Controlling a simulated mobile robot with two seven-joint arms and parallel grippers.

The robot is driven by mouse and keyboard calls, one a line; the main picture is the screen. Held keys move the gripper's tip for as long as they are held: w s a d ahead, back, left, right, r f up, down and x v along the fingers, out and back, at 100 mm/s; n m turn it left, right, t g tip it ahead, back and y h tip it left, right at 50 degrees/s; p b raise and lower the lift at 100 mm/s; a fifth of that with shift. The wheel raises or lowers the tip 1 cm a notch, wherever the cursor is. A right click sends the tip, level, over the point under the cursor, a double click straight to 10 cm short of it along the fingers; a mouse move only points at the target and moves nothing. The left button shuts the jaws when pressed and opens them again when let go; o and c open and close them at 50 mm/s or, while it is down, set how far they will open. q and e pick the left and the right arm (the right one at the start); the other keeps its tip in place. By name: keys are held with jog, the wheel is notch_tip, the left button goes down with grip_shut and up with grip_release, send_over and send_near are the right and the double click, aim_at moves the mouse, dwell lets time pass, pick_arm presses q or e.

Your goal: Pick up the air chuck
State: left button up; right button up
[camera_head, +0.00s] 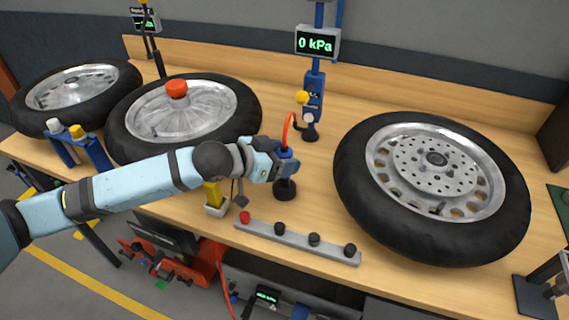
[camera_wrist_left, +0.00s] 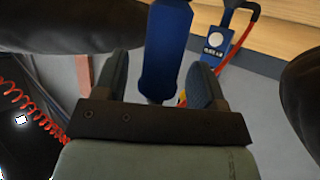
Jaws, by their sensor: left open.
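The air chuck (camera_head: 287,166) is a blue handle standing upright on a round black base on the bench, with a red hose curving up from its top. My left gripper (camera_head: 277,163) reaches it from the left and partly hides it. In the left wrist view, the blue handle (camera_wrist_left: 168,45) stands between the two spread fingers of my left gripper (camera_wrist_left: 160,78). The fingers are open; I cannot tell whether either touches the handle.
A large tyre (camera_head: 350,190) lies right of the chuck, and another tyre (camera_head: 125,140) lies behind my left arm. A blue post with a 0 kPa display (camera_head: 317,43) stands behind. A grey bar (camera_head: 263,230) with several knobs lies at the bench's front edge.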

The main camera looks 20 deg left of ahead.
pick_arm(q)
jog(key=shift+w+d+f, duration=0.15)
jog(key=shift+w+d, duration=0.1)
jog(key=shift+w, duration=0.05)
jog(key=shift+c, duration=0.5)
jog(key=c, duration=0.9)
